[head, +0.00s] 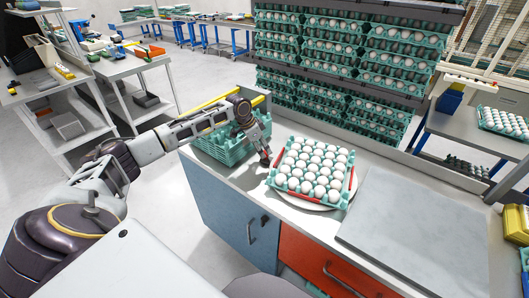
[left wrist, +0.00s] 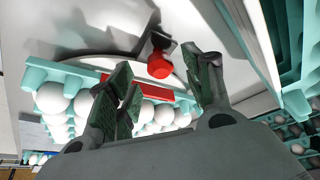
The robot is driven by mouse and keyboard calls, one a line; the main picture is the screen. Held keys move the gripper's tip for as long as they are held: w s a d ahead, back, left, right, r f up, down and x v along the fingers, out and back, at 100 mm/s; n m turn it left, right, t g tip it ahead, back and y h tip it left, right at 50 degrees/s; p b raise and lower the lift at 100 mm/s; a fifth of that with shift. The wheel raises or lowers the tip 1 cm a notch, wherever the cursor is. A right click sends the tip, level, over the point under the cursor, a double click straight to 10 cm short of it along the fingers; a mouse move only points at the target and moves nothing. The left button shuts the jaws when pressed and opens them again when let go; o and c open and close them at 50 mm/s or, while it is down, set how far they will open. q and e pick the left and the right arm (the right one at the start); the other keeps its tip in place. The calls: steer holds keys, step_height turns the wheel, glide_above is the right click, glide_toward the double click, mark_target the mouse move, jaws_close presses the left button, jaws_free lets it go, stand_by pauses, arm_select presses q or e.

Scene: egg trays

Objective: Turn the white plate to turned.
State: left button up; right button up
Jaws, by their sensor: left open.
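The white plate (head: 301,203) lies flat on the counter under a teal egg tray (head: 272,180) filled with white eggs; only its rim shows. Red strips mark sides of the tray. My left gripper (head: 264,151) is just left of the tray, low over the counter. In the left wrist view my left gripper (left wrist: 166,92) is open, its two dark fingers apart with nothing held. A small red-ended knob (left wrist: 159,66) shows beyond the fingers, close to the tray's red strip (left wrist: 138,88). Whether a finger touches anything I cannot tell. My right gripper is not in view.
A stack of empty teal trays (head: 215,148) stands left of my left gripper. A grey flat slab (head: 415,225) covers the counter on the right. Tall stacks of filled egg trays (head: 345,50) stand behind the counter. Bare counter is narrow around the plate.

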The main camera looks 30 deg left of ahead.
mark_target(264, 151)
arm_select(q)
steer(key=shift+x, duration=1.65)
jaws_close()
